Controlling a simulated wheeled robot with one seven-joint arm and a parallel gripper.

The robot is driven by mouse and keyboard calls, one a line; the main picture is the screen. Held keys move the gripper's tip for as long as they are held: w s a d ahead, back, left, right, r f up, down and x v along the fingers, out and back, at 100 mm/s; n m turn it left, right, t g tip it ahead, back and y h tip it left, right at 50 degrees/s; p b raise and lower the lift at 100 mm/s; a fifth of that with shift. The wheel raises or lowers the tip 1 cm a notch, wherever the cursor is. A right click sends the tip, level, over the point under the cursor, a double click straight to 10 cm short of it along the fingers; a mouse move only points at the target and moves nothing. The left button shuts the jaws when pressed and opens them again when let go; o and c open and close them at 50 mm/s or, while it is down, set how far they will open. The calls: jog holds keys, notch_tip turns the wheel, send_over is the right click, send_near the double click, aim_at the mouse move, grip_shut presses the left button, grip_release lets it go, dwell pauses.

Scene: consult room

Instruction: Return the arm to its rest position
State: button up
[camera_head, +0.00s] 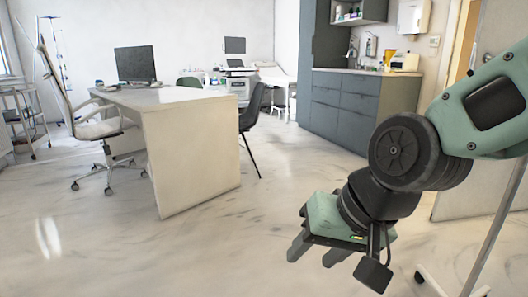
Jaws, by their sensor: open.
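My gripper (317,254) is at the lower right of the head view, at the end of my green and black arm. The arm reaches in from the right edge and bends downward. The two grey fingers point down and to the left, apart from each other, with nothing between them. The gripper hangs above bare floor and touches nothing in view.
A desk (205,150) with a monitor (135,64) stands at left, a white office chair (102,128) beside it. A dark chair (251,115) is behind it. Cabinets (355,108) line the back right. A pole stand (490,240) is close at right. The front-left floor is clear.

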jog(key=s+d+f+n+g+h, duration=0.2)
jog(key=s+d+f+n, duration=0.15)
jog(key=s, duration=0.25)
jog(key=s+d+f+n+g+h, duration=0.2)
jog(key=s+d+n, duration=0.15)
jog(key=s, duration=0.35)
notch_tip(320, 180, up, 34)
jog(key=w+p, duration=0.1)
jog(key=p, duration=3.4)
jog(key=shift+a+r, duration=0.25)
jog(key=shift+a, duration=0.05)
